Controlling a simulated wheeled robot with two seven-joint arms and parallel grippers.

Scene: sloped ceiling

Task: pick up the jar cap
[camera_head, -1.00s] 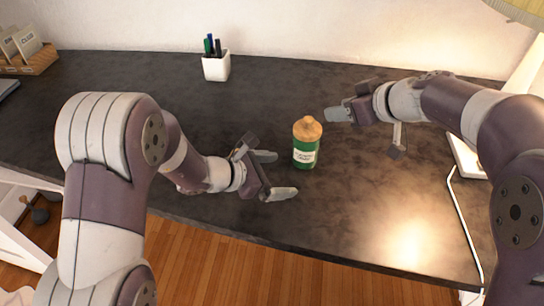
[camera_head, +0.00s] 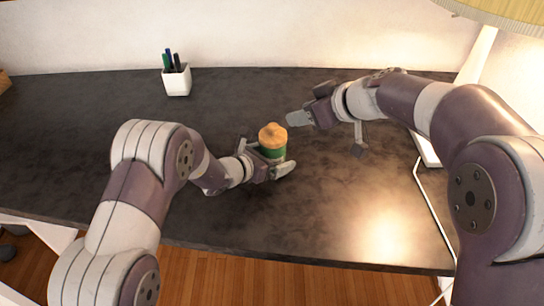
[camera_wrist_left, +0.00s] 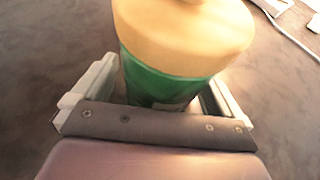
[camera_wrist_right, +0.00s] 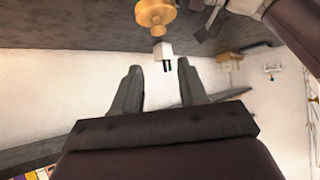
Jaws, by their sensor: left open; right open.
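The jar cap (camera_head: 272,134) is tan with a small knob and sits on top of a green jar (camera_head: 279,154) standing upright on the dark desk. My left gripper (camera_head: 272,160) is open, with its fingers on either side of the green jar body below the cap. In the left wrist view the cap (camera_wrist_left: 185,30) and the jar (camera_wrist_left: 155,85) fill the space between the fingers. My right gripper (camera_head: 325,135) is open and empty, to the right of the cap. In the right wrist view the cap (camera_wrist_right: 155,14) is at the top, beyond the fingertips.
A white pen cup (camera_head: 177,81) with pens stands at the back left of the desk (camera_head: 90,120). A lamp (camera_head: 490,25) with a pale cord (camera_head: 428,205) is at the right. The desk's front edge runs below my left gripper. The middle back is clear.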

